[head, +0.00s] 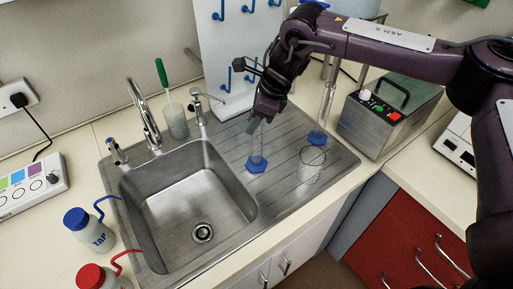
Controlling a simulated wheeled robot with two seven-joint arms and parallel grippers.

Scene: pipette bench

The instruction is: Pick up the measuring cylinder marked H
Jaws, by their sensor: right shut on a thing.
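My right gripper (258,120) reaches in from the right and points down over the ribbed draining board (285,170). It is shut on a clear measuring cylinder (257,150) with a blue six-sided foot, near its upper part. The cylinder is about upright; I cannot tell whether its foot touches the board. A second clear measuring cylinder (326,108) with a blue foot stands to the right and farther back. No letter is readable on either cylinder. My left gripper is not in view.
A clear beaker (311,166) stands right of the held cylinder. The steel sink (190,200) lies left. A pegboard (235,50) rises behind; a steel box with a handle (385,120) stands right. A beaker with a green-handled brush (175,120) and wash bottles (88,228) are left.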

